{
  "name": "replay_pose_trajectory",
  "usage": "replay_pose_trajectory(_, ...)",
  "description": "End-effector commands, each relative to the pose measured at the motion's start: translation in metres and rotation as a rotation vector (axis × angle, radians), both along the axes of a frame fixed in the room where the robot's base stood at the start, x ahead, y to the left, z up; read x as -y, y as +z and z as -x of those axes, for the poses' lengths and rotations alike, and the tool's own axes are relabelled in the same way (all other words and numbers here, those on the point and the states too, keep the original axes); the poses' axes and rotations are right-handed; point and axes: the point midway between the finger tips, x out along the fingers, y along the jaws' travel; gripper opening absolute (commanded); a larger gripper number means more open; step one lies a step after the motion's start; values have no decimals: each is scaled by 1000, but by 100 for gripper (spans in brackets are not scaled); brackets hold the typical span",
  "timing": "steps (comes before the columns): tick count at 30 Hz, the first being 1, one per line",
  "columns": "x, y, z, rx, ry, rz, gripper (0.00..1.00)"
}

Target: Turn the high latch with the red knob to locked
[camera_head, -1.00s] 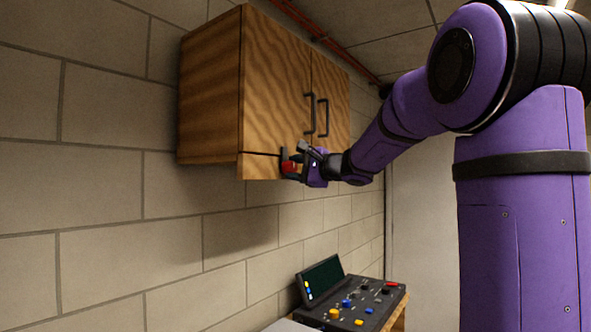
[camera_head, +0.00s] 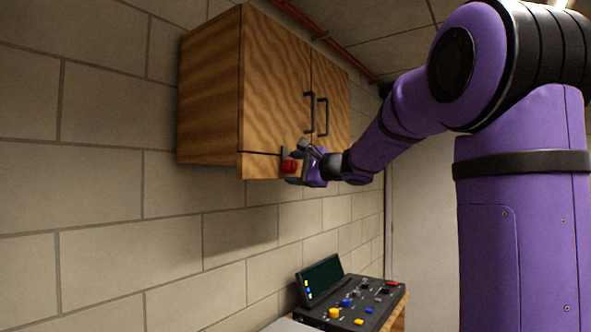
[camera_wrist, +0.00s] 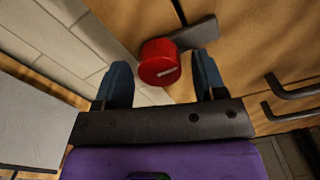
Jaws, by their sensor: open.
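The red knob (camera_head: 289,166) of the latch sits low on the front of the wooden wall cabinet. In the wrist view the red knob (camera_wrist: 157,58) shows a short pale mark on its face. A dark latch bar (camera_wrist: 195,33) runs from beside the knob toward the upper right, and a thin dark piece shows above it. My gripper (camera_head: 300,163) is open at the knob. In the wrist view its two dark fingers (camera_wrist: 163,74) stand apart, one on each side of the knob, with gaps visible. Whether the knob is deep between them is unclear.
The wooden cabinet (camera_head: 275,90) has two doors with dark bar handles (camera_head: 309,113), close above my gripper. A control panel (camera_head: 365,306) with coloured knobs and a screen stands below. The block wall (camera_head: 105,180) is bare at the left.

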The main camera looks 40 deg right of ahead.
Motion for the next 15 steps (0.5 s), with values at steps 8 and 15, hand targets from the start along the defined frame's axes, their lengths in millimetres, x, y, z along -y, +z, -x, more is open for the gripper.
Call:
replay_pose_trajectory(8, 8, 1, 20, 2, -2, 0, 64)
replay_pose_trajectory(15, 23, 1, 63, 1, -3, 0, 64)
